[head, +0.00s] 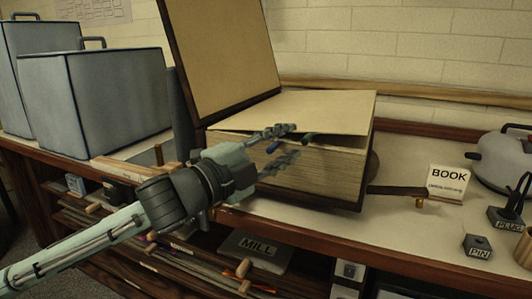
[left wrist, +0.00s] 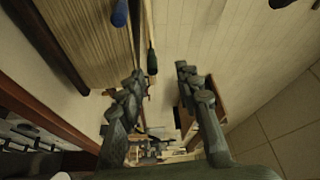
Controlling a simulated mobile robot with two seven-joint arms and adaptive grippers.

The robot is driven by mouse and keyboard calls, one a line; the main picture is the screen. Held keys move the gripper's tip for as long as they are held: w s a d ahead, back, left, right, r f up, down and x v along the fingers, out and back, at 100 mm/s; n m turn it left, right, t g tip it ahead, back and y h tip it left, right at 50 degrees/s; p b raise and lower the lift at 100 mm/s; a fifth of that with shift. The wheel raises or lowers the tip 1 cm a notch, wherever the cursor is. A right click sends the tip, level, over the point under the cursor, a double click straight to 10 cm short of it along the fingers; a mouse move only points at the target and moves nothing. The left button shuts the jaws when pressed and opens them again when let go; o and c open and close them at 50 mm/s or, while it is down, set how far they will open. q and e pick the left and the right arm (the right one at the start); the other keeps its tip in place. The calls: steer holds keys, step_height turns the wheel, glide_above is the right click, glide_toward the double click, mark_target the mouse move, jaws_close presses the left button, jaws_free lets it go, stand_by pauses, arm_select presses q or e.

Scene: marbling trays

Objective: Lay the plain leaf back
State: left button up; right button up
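A thick book (head: 318,172) lies open on the counter, its brown-edged cover (head: 218,60) standing up behind. A plain tan leaf (head: 310,108) lies on top of the page block; its front edge stands slightly off the pages beneath. My left gripper (head: 291,142) is at the book's front left, fingers spread. Its fingers (left wrist: 160,78) also show apart in the left wrist view, with nothing gripped between them. A blue-tipped piece (head: 272,147) and a dark-tipped piece (head: 309,138) stick out by the leaf's front edge. My right gripper is not in view.
Grey-blue boxes (head: 95,100) stand at the left. A BOOK sign (head: 448,184), a grey lidded pot (head: 502,160) and PLUG and PIN blocks (head: 478,245) stand at the right. The counter's front edge runs below the book, above a shelf with a MILL plate (head: 254,249).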

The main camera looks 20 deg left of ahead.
arm_select(q)
steer(key=shift+v, duration=2.75)
